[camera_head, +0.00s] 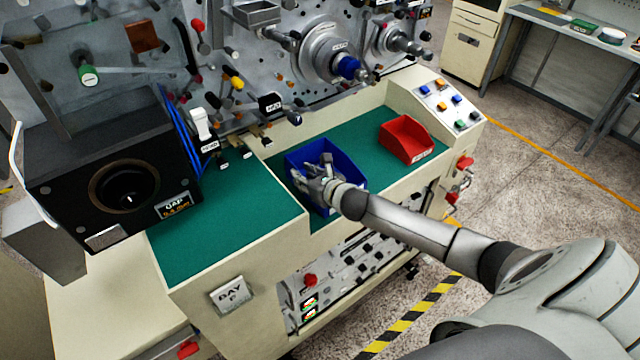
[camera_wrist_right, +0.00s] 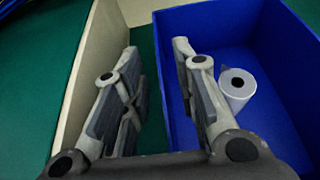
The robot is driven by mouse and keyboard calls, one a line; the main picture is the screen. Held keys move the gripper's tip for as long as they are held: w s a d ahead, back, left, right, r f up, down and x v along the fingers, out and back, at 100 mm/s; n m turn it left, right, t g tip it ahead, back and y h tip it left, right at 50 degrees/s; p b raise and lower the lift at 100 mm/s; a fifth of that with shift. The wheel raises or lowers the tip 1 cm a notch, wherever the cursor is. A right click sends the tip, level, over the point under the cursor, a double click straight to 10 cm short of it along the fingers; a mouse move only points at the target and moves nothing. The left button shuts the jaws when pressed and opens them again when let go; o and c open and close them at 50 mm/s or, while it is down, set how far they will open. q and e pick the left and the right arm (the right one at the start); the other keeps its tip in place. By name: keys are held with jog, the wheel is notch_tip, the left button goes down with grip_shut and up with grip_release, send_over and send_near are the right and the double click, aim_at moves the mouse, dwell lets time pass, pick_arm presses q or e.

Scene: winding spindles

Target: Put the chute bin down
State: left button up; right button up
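A blue open bin (camera_head: 345,155), likely the chute bin, stands on the green work surface (camera_head: 350,130); it also fills the right of the right wrist view (camera_wrist_right: 215,25). A white roll (camera_wrist_right: 237,88) with a dark hollow core lies inside it. My right gripper (camera_head: 313,178) is at the bin's left side. In the right wrist view its fingers (camera_wrist_right: 157,70) are apart, one inside the bin and one outside, with the blue wall between them. Gaps show beside the wall. The gripper hides part of the bin in the head view. My left gripper is not in view.
A red bin (camera_head: 405,138) stands to the right on the same green surface. A cream ledge (camera_head: 300,225) borders the blue bin closely on the left. Machine spindles (camera_head: 345,65) stand behind.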

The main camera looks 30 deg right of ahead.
jog(key=b+v, duration=0.1)
jog(key=v, duration=0.8)
jog(key=shift+f+b, duration=0.15)
jog(key=shift+b, duration=0.2)
jog(key=shift+v, duration=0.8)
